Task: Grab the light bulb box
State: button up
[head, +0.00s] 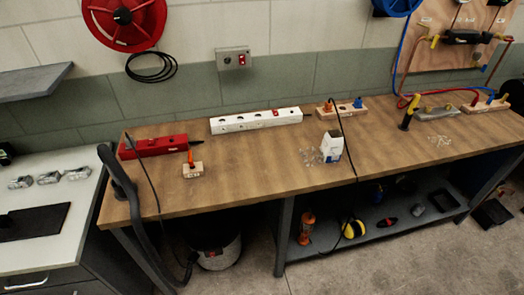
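A small white box with blue on it (331,147) stands on the wooden workbench (260,175), right of the middle and near the front edge. It looks like the light bulb box, but its print is too small to read. Small clear pieces (311,157) lie on the bench just left of it. A thin black cable passes close by its right side. My gripper is not in view.
A white power strip (257,121), a red case (153,146) and a small wooden block (193,170) are on the bench. A yellow-handled tool (410,112) stands to the right. A black hose (126,190) hangs over the left end.

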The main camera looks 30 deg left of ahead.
aim_at(332, 146)
jog(key=u, duration=0.9)
jog(key=i+j+u, duration=0.3)
jog(key=i, duration=0.25)
jog(key=i+j+u, duration=0.1)
jog(key=i+u, duration=0.2)
jog(key=i, duration=0.2)
